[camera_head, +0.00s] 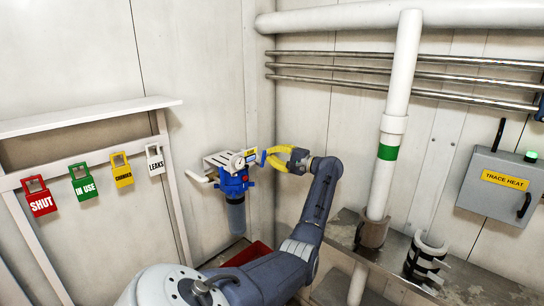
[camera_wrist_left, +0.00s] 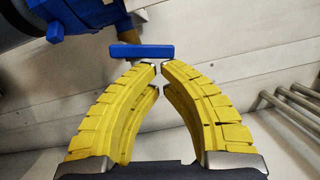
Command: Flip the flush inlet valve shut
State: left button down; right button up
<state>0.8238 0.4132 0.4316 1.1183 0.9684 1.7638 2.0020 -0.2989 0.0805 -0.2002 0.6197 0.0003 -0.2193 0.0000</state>
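A blue filter housing (camera_head: 234,184) with a grey bowl hangs on the far wall near the corner. A small blue lever (camera_head: 263,158), which looks like the valve's handle, stands upright at its right side. In the left wrist view the lever is a blue bar (camera_wrist_left: 142,51) lying crosswise just beyond the fingertips. My left gripper (camera_head: 267,153) has yellow fingers and points left at the lever. In the wrist view its tips (camera_wrist_left: 159,68) are almost together, with nothing between them. Whether they touch the lever is unclear. The valve body is mostly hidden. My right gripper is out of view.
A white shelf (camera_head: 90,115) and hanging tags, including a red SHUT tag (camera_head: 40,196), are at the left. A white pipe (camera_head: 397,115) with a green band rises right of my arm. Steel pipes (camera_head: 400,84) and a grey TRACE HEAT box (camera_head: 495,190) are further right.

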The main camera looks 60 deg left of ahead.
pick_arm(q)
jog(key=v, duration=0.7)
jog(key=shift+d, duration=0.2)
jog(key=shift+w, duration=0.15)
